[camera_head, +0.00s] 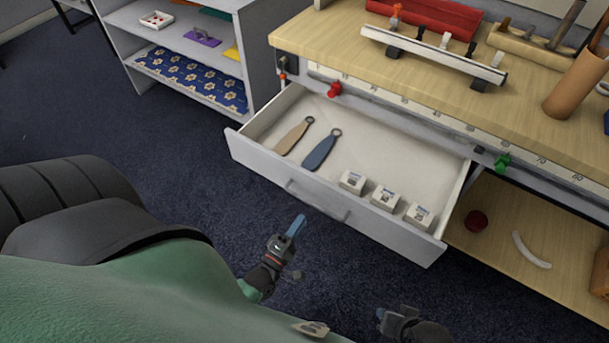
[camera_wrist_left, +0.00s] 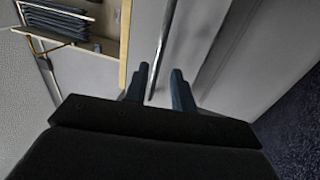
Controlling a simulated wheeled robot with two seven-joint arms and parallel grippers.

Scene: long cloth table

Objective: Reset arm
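My left gripper (camera_head: 297,224) is in front of the open drawer (camera_head: 262,162), just below its handle (camera_head: 318,203) in the head view. In the left wrist view its two dark blue fingers (camera_wrist_left: 157,76) stand apart. The silver handle (camera_wrist_left: 161,45) shows in line with the gap between them, and I cannot tell how far beyond the tips it is. Nothing is held. My right gripper (camera_head: 390,319) is at the bottom edge of the head view, partly cut off, and its fingers are unclear.
The drawer holds a beige tag (camera_head: 294,137), a blue tag (camera_head: 321,151) and several small white boxes (camera_head: 385,197). The workbench (camera_head: 390,67) above carries tools and racks. A shelf unit (camera_head: 200,45) stands at the back left. Dark carpet (camera_head: 190,165) is clear before the drawer.

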